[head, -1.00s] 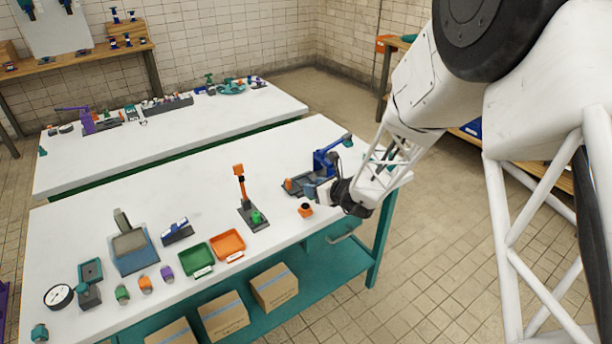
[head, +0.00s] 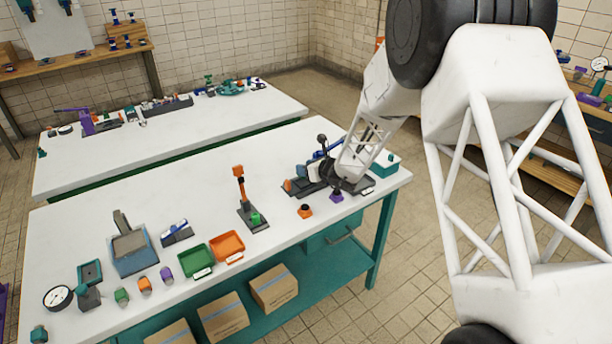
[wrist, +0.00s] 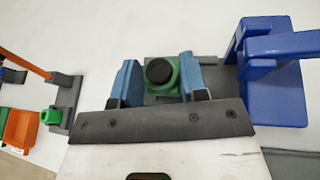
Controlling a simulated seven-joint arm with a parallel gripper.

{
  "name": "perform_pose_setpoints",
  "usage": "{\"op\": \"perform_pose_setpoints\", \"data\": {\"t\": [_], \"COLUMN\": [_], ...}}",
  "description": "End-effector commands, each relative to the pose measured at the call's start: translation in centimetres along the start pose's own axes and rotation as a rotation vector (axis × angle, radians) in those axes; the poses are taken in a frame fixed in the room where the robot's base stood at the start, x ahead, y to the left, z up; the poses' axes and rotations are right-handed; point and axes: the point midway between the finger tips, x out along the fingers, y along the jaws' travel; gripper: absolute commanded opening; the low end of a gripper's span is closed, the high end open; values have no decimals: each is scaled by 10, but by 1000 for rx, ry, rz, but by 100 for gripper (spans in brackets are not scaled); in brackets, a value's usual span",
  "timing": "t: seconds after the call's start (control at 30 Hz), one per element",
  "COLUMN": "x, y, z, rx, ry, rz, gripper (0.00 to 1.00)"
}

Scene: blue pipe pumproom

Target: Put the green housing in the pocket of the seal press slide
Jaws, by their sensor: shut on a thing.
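The green housing (wrist: 165,88) sits between the blue fingers of my gripper (wrist: 157,82) in the wrist view. Its top shows a dark round face. My gripper is shut on it, over or on a grey base strip of the blue seal press (wrist: 270,75). The press's blue column stands close on the right. In the head view my gripper (head: 318,178) is at the press and my arm covers much of it. The housing cannot be made out there. The pocket is hidden under the housing and fingers, so I cannot tell whether the housing is seated.
A purple part (head: 336,197) and an orange part (head: 305,211) stand near the front edge. An orange-lever press (head: 243,195) with a green part stands to the left. Beyond it are an orange tray (head: 242,246) and a green tray (head: 183,259). A teal box (head: 385,172) sits at the right end.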

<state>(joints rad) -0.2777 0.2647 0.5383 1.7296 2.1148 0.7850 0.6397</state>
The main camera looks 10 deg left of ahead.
Motion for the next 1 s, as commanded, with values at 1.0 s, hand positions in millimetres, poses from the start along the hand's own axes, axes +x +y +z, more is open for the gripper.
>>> {"op": "perform_pose_setpoints", "data": {"t": [1.0], "x": [19], "y": [-6], "z": [-31], "rx": [0], "ry": [0], "rz": [0], "gripper": [0]}}
